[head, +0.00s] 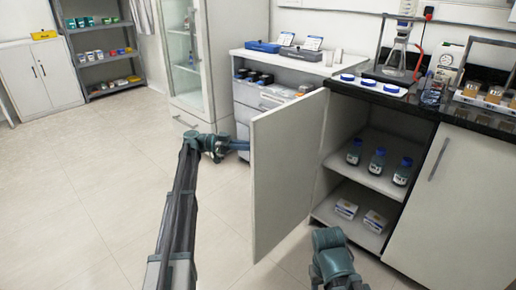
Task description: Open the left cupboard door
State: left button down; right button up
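The left cupboard door (289,170) is a pale grey panel that stands swung wide open, out from the cabinet front. Its inner face is toward me, and any handle on its outer face is hidden. The open cupboard shows two shelf levels (366,178). My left arm reaches up from the bottom, and its wrist bends right and passes behind the door's free edge. My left gripper's fingers are hidden there, so I cannot see whether they touch the door. Part of my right arm shows at the bottom, in front of the cupboard; its gripper is not visible.
Inside are several blue-capped bottles (376,161) and small white boxes (375,220). The closed right cupboard door (458,208) stands beside the opening. The black worktop (425,105) carries glassware and trays. Floor at left is clear.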

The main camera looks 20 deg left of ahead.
pick_arm(q)
jog(key=shift+w+a, duration=0.25)
jog(key=shift+a, duration=0.05)
pick_arm(e)
jog(key=shift+a, duration=0.25)
pick_arm(q)
jog(key=c, duration=1.2)
grip_release()
jog(key=shift+o, duration=0.2)
